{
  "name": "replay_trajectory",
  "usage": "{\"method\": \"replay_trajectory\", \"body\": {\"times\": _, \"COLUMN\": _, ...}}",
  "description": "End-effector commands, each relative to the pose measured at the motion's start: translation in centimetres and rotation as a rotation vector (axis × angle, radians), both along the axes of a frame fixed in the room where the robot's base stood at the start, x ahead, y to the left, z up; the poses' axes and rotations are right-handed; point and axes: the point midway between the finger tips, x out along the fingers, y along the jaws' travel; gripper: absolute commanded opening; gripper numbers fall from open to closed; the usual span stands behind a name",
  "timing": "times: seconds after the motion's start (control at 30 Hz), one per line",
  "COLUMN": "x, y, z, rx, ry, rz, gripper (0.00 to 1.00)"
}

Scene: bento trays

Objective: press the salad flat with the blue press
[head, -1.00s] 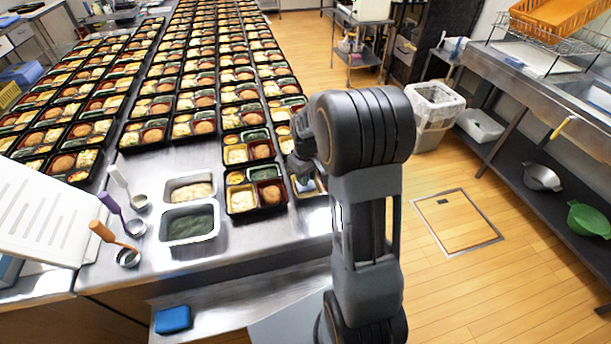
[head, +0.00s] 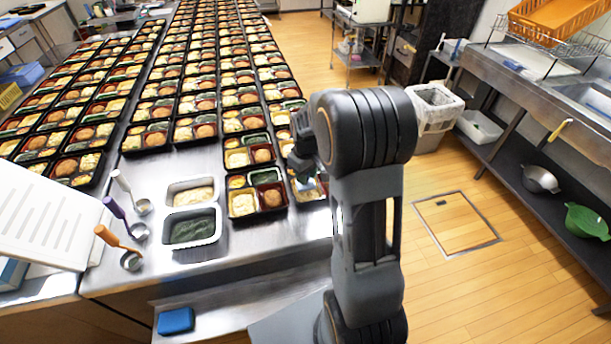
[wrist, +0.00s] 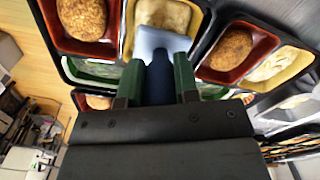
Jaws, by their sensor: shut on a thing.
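My gripper (wrist: 158,82) is shut on the dark blue handle of the blue press (wrist: 159,42), whose flat pale blue plate points away from the fingers. In the wrist view the plate overlaps the near part of the pale salad (wrist: 165,14) in a yellow compartment. I cannot tell whether it touches the salad or hovers over it. In the head view my gripper (head: 303,162) is over the near right bento tray (head: 316,197), and the arm hides part of that tray. The press also shows there as a small pale blue patch (head: 305,184).
A neighbouring bento tray (head: 257,214) stands close on the left, with long rows of trays behind. Food pans (head: 193,246), scoops (head: 131,260) and a white slotted board (head: 50,215) are further left. A blue sponge (head: 176,320) lies on the lower ledge.

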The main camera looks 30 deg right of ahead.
Motion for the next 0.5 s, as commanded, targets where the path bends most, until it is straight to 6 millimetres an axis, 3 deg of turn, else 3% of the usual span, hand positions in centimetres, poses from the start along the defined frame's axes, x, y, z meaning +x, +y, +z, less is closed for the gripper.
{"method": "replay_trajectory", "body": {"times": 0.5, "x": 0.0, "y": 0.0, "z": 4.8, "rx": -0.001, "ry": -0.001, "rz": 0.000, "gripper": 0.00}}
